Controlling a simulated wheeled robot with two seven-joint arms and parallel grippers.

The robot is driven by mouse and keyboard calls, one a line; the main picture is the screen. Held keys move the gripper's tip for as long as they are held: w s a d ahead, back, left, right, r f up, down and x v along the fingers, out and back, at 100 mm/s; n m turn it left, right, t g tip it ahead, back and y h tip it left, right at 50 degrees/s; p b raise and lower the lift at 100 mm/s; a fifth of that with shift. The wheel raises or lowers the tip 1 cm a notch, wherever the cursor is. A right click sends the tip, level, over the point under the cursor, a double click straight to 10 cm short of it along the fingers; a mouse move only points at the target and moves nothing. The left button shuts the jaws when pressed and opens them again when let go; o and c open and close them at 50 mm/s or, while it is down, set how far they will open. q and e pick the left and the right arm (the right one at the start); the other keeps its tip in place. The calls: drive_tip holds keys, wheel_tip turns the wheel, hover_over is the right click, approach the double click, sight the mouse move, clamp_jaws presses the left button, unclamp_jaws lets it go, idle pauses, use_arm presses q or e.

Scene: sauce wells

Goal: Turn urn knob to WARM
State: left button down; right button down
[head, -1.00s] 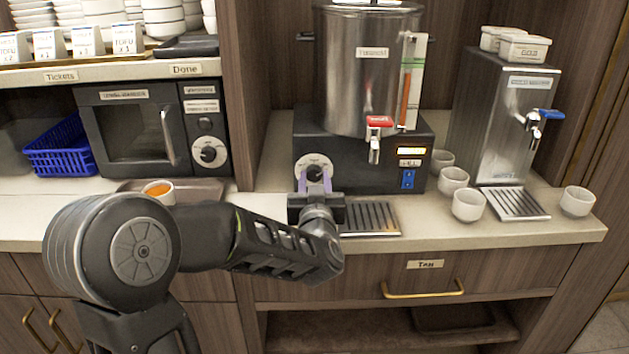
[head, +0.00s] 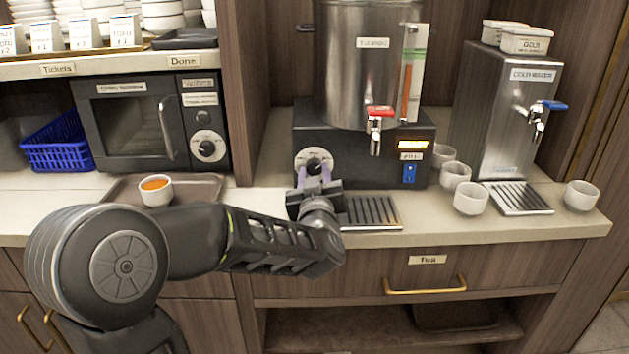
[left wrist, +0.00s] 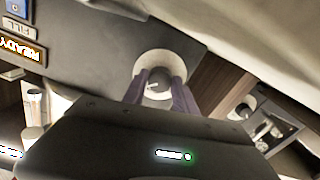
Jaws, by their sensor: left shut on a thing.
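The tea urn (head: 366,75) is a steel cylinder on a dark base with a red-handled tap. Its black knob (head: 314,164) sits on a pale round dial at the base's left front. My left gripper (head: 314,178) reaches the knob, its two purple-grey fingers on either side of it. In the left wrist view the fingers are shut on the knob (left wrist: 159,87), which covers part of the dial. The dial's lettering is too small to read, so I cannot tell the setting. A lit display (head: 412,146) on the base reads READY in the left wrist view. My right gripper is not seen.
A drip tray (head: 370,212) lies below the tap. White cups (head: 471,199) stand right of the urn, near the cold water dispenser (head: 507,110). On the left are a microwave (head: 133,125), a blue basket (head: 58,146) and a tray with an orange-filled cup (head: 156,190).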

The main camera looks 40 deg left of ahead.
use_arm(q)
drive_tip(key=n+b, duration=0.5)
drive_tip(key=shift+f, duration=0.25)
drive_tip(key=n+b, duration=0.2)
drive_tip(key=n, duration=0.1)
drive_tip(key=shift+d+r, duration=0.1)
drive_tip(key=shift+r+n+b, duration=0.1)
drive_tip(key=shift+n+b, duration=0.35)
drive_tip(key=shift+n, duration=0.15)
drive_tip(key=c, duration=1)
unclamp_jaws()
drive_tip(key=shift+r, duration=0.1)
